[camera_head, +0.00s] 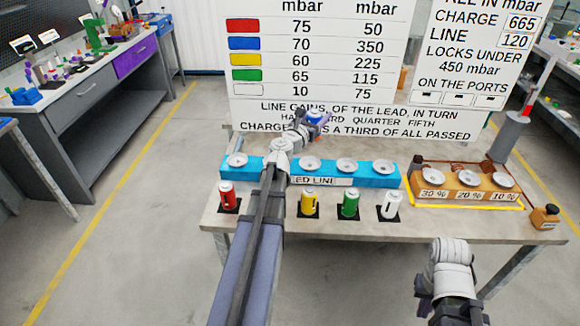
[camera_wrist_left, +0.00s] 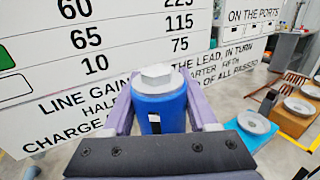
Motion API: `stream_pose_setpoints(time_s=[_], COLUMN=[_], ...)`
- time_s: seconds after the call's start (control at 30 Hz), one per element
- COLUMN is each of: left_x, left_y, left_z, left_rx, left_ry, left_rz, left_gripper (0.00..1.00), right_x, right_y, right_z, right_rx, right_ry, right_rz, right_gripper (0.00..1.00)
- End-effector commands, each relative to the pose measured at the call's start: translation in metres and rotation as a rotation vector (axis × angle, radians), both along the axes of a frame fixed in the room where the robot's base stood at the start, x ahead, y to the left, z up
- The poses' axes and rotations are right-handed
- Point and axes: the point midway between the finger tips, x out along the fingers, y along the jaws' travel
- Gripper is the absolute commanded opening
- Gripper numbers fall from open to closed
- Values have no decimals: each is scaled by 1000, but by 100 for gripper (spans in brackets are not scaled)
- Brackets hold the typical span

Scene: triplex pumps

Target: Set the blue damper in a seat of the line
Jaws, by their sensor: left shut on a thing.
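The blue damper (camera_wrist_left: 160,110), with a pale hexagonal cap, is held between the purple fingers of my left gripper (camera_wrist_left: 158,118). In the head view the blue damper (camera_head: 317,117) shows small beyond my left gripper (camera_head: 308,125), above the back edge of the bench. The line is a blue block (camera_head: 330,180) with round pale seats on top. The seats I see hold nothing; my left arm hides part of the block. My right gripper (camera_head: 437,292) is at the lower right, away from the bench; its opening is unclear.
Red (camera_head: 228,196), yellow (camera_head: 309,203), green (camera_head: 349,204) and white (camera_head: 390,205) dampers stand on dark pads in front of the line. A sign board (camera_head: 330,85) rises behind.

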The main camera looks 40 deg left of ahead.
Motion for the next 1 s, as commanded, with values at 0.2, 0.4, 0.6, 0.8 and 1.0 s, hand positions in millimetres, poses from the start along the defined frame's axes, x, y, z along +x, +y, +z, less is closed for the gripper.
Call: stream_pose_setpoints(time_s=[0.2,0.4,0.6,0.8,1.0], left_x=[10,12,11,11,11], left_y=[2,-1,-2,-2,-2], left_z=[-22,-28,-35,-63,-90], left_rx=[-1,-1,-1,-1,-1], left_ry=[0,0,0,0,0], left_rz=[-88,-158,-158,-158,-157], left_gripper=[0,0,0,0,0], right_x=[0,0,0,0,0], right_y=[0,0,0,0,0], right_z=[-22,-28,-35,-63,-90], right_rx=[0,0,0,0,0], right_ry=[0,0,0,0,0], right_rz=[0,0,0,0,0], right_gripper=[0,0,0,0,0])
